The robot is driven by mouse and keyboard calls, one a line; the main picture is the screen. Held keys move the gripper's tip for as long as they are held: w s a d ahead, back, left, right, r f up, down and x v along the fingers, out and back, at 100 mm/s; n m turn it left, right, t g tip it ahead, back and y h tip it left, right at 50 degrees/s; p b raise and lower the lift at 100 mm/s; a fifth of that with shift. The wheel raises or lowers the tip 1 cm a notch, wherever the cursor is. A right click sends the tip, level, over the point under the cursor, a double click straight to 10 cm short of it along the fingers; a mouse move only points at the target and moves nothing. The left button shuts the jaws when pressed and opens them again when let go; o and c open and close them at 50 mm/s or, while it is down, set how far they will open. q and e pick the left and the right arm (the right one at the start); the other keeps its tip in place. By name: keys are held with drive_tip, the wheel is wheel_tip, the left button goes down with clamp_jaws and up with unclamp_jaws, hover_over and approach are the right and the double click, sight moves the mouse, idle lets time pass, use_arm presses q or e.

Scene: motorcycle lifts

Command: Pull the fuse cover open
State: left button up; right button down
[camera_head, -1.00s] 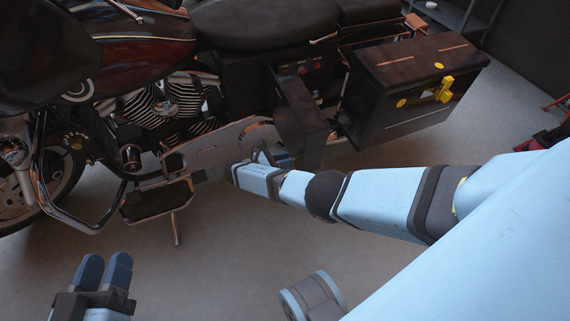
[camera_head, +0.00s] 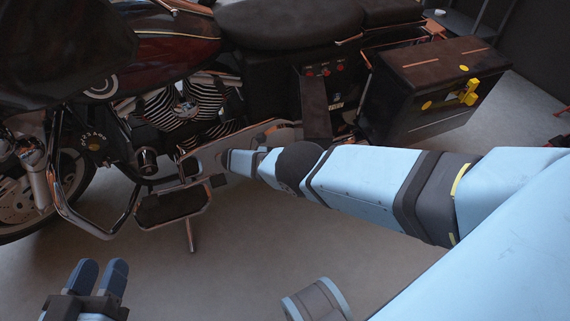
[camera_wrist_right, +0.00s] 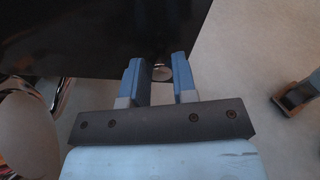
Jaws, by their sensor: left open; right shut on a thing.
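The fuse cover (camera_head: 315,108) is a dark flat panel on the motorcycle's side, below the seat. It stands swung out from the body, seen nearly edge-on, and a recess with small red parts (camera_head: 322,70) shows behind it. Its lower end is hidden behind my right arm. In the right wrist view a large dark panel (camera_wrist_right: 95,38), apparently the cover, reaches the fingers of my right gripper (camera_wrist_right: 158,64), which is shut on its edge; the exact contact is hard to see. My left gripper (camera_head: 100,268) is open and empty, low at the left, away from the motorcycle.
The motorcycle's black side case (camera_head: 425,100) with a yellow latch stands right of the cover. A footboard (camera_head: 172,205) and chrome crash bar (camera_head: 85,222) jut out at the left. The grey floor (camera_head: 230,265) in front is clear.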

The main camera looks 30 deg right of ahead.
drive_tip(key=shift+w+d+r, duration=0.15)
drive_tip(key=c, duration=0.9)
unclamp_jaws()
use_arm(q)
wheel_tip(320, 180, up, 10)
drive_tip(key=s+n+t+p, duration=0.1)
drive_tip(key=n+t+p, duration=0.15)
drive_tip(key=p, duration=0.75)
drive_tip(key=s+a+f+g+y+p, duration=0.2)
drive_tip(key=a+f+g+y+p, duration=0.3)
drive_tip(key=f+p, duration=0.5)
drive_tip(key=shift+s+a+f+g, duration=0.35)
drive_tip(key=shift+a+f, duration=0.3)
drive_tip(key=shift+f, duration=0.15)
use_arm(e)
wheel_tip(320, 180, up, 20)
